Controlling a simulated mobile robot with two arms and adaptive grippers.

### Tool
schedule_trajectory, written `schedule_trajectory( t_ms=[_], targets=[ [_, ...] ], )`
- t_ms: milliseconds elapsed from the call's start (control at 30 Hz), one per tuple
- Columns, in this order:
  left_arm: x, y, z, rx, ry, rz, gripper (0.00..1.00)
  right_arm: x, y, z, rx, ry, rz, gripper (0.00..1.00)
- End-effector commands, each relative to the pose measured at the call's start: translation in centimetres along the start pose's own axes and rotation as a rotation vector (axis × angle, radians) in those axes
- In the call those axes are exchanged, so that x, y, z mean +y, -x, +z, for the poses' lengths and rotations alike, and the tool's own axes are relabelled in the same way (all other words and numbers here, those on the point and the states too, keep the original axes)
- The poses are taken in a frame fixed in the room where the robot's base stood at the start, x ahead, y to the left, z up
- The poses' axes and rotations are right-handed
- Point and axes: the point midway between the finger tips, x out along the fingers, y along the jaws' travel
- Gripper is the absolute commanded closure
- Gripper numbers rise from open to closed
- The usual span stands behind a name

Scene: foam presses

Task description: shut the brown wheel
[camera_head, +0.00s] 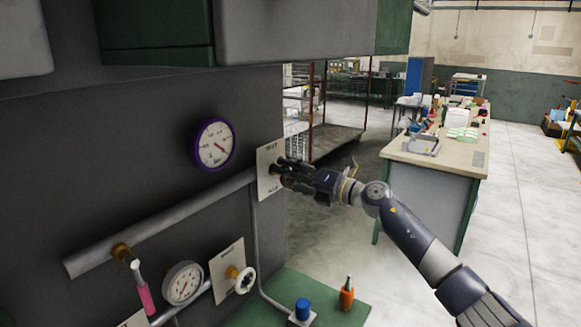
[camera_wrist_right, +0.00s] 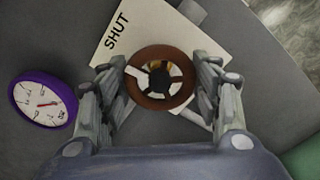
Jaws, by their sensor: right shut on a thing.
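The brown wheel (camera_wrist_right: 178,99) shows in the right wrist view, in front of a pale plate (camera_wrist_right: 150,32) marked SHUT. In the head view my right gripper (camera_head: 279,172) reaches the plate (camera_head: 266,160) on the dark panel and hides most of the wheel. My left gripper is not in view.
A purple-rimmed gauge (camera_head: 213,143) is left of the plate. Below are a pipe (camera_head: 165,219), a grey gauge (camera_head: 183,283), a white wheel (camera_head: 245,280) and a pink-handled lever (camera_head: 145,297). A blue knob (camera_head: 303,308) and an orange bottle (camera_head: 346,294) stand on a green surface. A workbench (camera_head: 440,150) is behind right.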

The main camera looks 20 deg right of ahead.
Motion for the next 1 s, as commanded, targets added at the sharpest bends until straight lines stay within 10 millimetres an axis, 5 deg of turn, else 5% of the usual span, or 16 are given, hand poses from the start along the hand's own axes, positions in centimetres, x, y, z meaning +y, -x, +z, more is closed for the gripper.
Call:
schedule_trajectory(
  t_ms=[767, 800, 867, 1000],
  targets=[
    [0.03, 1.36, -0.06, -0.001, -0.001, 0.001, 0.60, 0.08, 0.01, 0.20, -0.005, -0.118, 0.002, 0.66],
    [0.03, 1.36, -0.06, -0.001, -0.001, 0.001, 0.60, 0.09, 0.01, 0.21, -0.005, -0.118, 0.002, 0.40],
    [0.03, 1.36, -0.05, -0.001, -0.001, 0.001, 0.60, 0.09, 0.01, 0.20, -0.005, -0.117, 0.002, 0.26],
    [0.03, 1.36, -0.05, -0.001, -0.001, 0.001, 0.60, 0.06, 0.01, 0.13, -0.003, -0.116, 0.002, 0.21]
  ],
)
